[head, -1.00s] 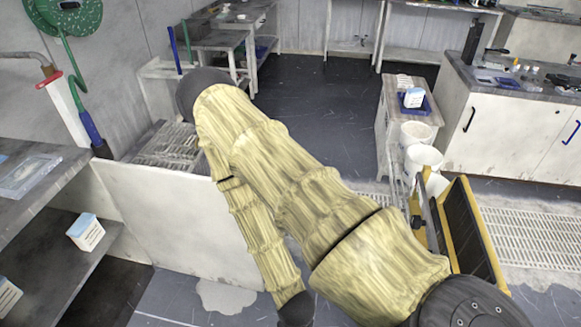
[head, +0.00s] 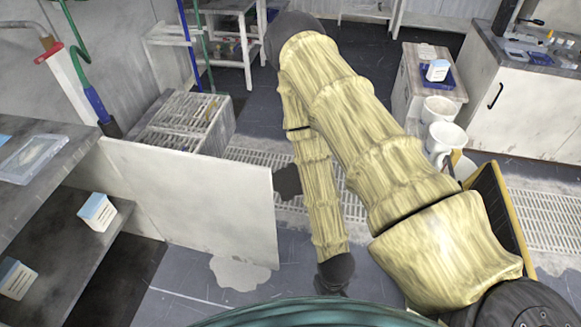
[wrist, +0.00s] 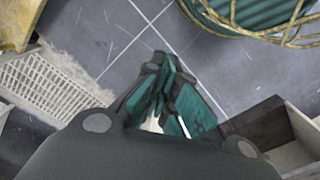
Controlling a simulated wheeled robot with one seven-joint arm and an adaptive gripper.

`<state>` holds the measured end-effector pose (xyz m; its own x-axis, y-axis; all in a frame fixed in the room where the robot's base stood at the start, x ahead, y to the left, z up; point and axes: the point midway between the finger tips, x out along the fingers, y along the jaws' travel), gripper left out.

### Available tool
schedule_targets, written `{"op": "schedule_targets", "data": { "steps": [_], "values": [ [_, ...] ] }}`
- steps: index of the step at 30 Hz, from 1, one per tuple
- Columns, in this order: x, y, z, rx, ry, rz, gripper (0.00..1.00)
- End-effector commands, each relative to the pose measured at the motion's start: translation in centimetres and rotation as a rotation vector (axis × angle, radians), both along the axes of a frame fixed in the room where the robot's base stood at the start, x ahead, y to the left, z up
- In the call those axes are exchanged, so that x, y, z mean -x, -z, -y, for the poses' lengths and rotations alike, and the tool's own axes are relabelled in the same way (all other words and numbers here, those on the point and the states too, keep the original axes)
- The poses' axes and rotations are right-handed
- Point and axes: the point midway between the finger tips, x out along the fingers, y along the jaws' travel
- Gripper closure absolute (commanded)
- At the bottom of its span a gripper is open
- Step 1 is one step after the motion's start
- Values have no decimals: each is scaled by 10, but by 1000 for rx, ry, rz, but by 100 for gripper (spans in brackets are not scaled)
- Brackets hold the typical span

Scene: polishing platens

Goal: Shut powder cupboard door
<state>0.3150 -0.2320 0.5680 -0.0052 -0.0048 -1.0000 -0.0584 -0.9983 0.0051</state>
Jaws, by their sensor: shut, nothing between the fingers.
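The powder cupboard door (head: 195,205) is a plain white panel standing wide open at the left of the head view. It extends rightward from the front of the dark-shelved cupboard (head: 85,235). My gripper (head: 335,283) hangs low at the end of my yellow-sleeved arm, to the right of the door's free edge and apart from it in the picture. In the wrist view my gripper (wrist: 165,95) has its teal-padded fingers together, empty, above the grey floor. A pale panel edge shows at the lower right of the wrist view; I cannot tell whether it is the door.
Blue-and-white boxes (head: 98,212) sit on the cupboard's lower shelf. A slatted crate (head: 185,122) stands behind the door. White buckets (head: 445,138) and a small cabinet (head: 425,92) are at the right. Bare floor with a pale stain (head: 240,273) lies before the door.

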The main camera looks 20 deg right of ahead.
Motion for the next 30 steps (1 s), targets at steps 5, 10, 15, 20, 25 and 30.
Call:
{"op": "schedule_targets", "data": {
  "steps": [5,10,15,20,25,30],
  "values": [
    [-67,-10,15,41,72,-22,100],
    [-146,-38,28,68,190,-63,100],
    [-227,-86,31,63,314,-100,100],
    [-300,-152,27,28,424,-137,100],
    [-360,-227,16,-27,511,-177,100],
    [-394,-281,6,-71,555,-207,100]
  ]
}}
